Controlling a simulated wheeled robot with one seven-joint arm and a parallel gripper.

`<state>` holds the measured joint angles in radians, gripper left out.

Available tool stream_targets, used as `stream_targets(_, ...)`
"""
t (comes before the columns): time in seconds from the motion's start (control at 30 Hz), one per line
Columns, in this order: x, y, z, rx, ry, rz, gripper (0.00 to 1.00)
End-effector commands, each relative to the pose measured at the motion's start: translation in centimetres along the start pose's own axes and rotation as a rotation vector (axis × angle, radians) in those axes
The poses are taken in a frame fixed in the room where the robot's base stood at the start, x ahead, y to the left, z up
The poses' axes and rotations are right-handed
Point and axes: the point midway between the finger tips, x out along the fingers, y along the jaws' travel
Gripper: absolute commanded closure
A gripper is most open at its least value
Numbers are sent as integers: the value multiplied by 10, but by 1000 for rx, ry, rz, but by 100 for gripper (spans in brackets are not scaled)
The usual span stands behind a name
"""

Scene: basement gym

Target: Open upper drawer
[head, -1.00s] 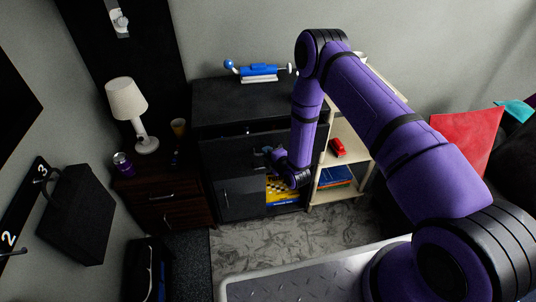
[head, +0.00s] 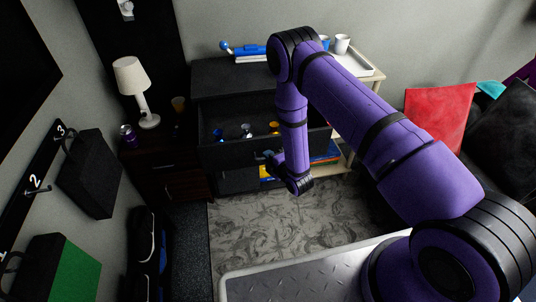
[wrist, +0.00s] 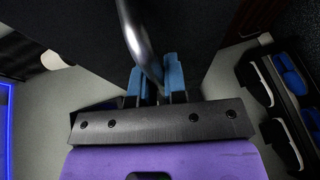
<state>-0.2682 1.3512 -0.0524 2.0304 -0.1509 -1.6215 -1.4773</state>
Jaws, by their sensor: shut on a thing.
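The upper drawer (head: 228,156) of the dark cabinet (head: 225,78) is pulled well out in the head view, and its inside shows from above. Several small items lie in it, among them a blue one (head: 219,134) and an orange one (head: 274,127). My gripper (head: 266,156) is at the drawer's front, partly hidden by my arm. In the wrist view, my blue-tipped fingers (wrist: 158,76) are shut on the curved metal handle (wrist: 134,30) against the dark drawer front.
A dark nightstand with a lamp (head: 133,82) stands left of the cabinet. A pale shelf with a tray (head: 357,66) and white cup (head: 342,43) stands right. A metal-topped bench (head: 290,278) is in front. Patterned carpet (head: 260,215) between is clear.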

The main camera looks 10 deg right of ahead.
Motion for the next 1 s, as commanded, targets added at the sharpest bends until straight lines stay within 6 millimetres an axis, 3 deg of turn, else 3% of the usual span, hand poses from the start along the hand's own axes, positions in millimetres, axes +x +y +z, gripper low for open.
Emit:
stream_targets(0.47,-3,-1,-1,0,0,0,100)
stream_targets(0.5,-3,-1,-1,0,0,0,85)
stream_targets(0.53,-3,-1,-1,0,0,0,78)
stream_targets(0.87,-5,-1,-1,0,0,0,78)
stream_targets(1.0,-18,-2,-1,0,0,-3,78)
